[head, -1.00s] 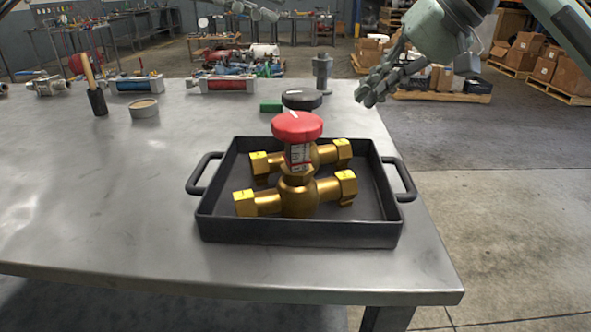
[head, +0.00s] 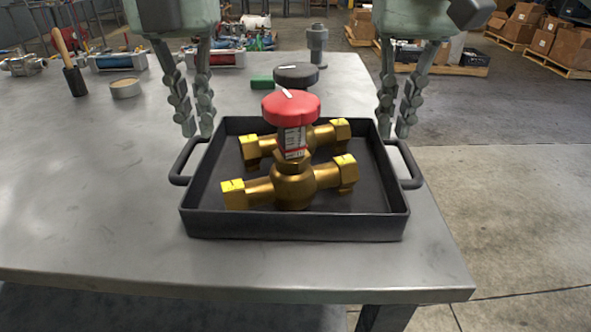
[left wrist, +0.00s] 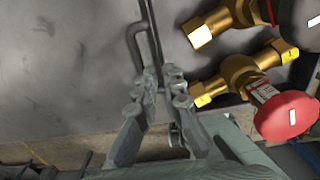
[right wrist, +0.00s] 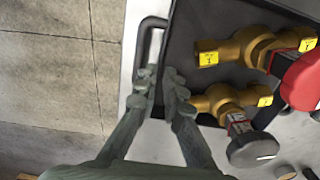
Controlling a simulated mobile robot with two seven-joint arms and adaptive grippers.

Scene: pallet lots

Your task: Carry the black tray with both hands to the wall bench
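The black tray (head: 295,226) sits on the metal table, with a left handle (head: 179,165) and a right handle (head: 412,168). It holds two brass valves, the front one (head: 293,187) with a red handwheel (head: 291,106), the rear one (head: 326,133) with a black handwheel (head: 296,75). My left gripper (head: 197,131) points down by the far end of the left handle; its fingers are apart in the left wrist view (left wrist: 165,82). My right gripper (head: 398,133) is likewise by the right handle; its fingers are apart in the right wrist view (right wrist: 160,74). Neither visibly grips a handle.
The metal table (head: 100,200) has clear room left of the tray; its right edge is close to the right handle. Boxes on pallets (head: 560,45) stand back right.

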